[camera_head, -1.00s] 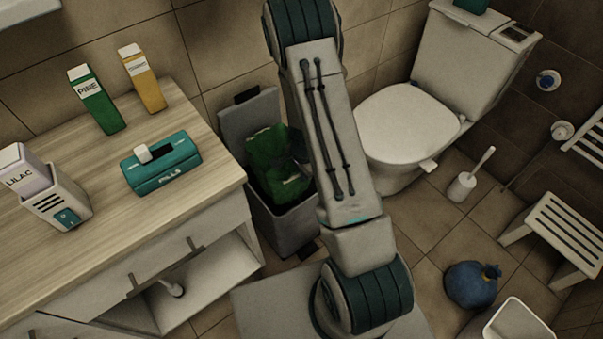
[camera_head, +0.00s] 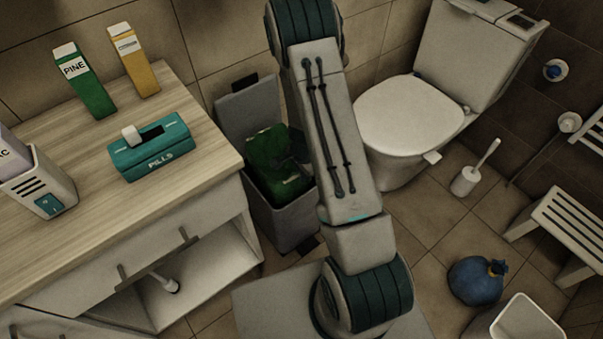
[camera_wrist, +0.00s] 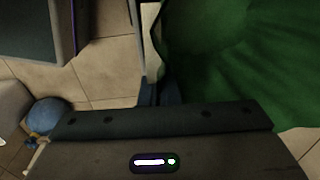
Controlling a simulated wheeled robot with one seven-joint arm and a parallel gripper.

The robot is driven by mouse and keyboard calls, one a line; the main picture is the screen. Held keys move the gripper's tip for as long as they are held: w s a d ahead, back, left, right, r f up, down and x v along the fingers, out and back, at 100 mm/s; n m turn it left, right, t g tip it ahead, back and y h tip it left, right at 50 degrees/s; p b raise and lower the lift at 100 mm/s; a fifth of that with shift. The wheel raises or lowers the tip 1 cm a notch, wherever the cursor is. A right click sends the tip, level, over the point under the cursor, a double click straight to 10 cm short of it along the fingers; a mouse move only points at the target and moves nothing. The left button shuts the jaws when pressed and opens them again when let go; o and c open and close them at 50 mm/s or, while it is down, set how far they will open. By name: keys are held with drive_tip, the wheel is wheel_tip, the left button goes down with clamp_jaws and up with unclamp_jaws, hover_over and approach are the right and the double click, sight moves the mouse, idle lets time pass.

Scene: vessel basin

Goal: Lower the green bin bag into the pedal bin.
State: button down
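The grey pedal bin (camera_head: 285,228) stands on the floor between the vanity and the toilet, with its lid (camera_head: 250,112) up at the back. The green bin bag (camera_head: 268,150) is at the bin's mouth, its lower part inside the rim and its upper part showing against the lid. My arm covers the bin's right side and most of my gripper. In the wrist view the fingers of my gripper (camera_wrist: 160,93) are close together against the bag (camera_wrist: 235,60), which fills the upper right; they look shut on it. The exact grip is hidden.
The vanity counter (camera_head: 100,190) at left holds a teal pills box (camera_head: 152,148), a green carton (camera_head: 85,82) and a yellow carton (camera_head: 135,62). The toilet (camera_head: 408,118) is close on the right. A blue bag (camera_head: 476,281) and a stool (camera_head: 560,225) stand further right.

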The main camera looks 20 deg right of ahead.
sight(302, 187)
drive_tip(key=shift+f+b, duration=3.15)
drive_tip(key=shift+f, duration=0.65)
drive_tip(key=c, duration=2.1)
unclamp_jaws()
drive_tip(key=o, duration=0.5)
drive_tip(key=shift+o, duration=0.3)
drive_tip(key=shift+s, duration=0.1)
drive_tip(key=shift+o, duration=1.4)
drive_tip(key=shift+s, duration=0.1)
drive_tip(key=shift+r, duration=0.1)
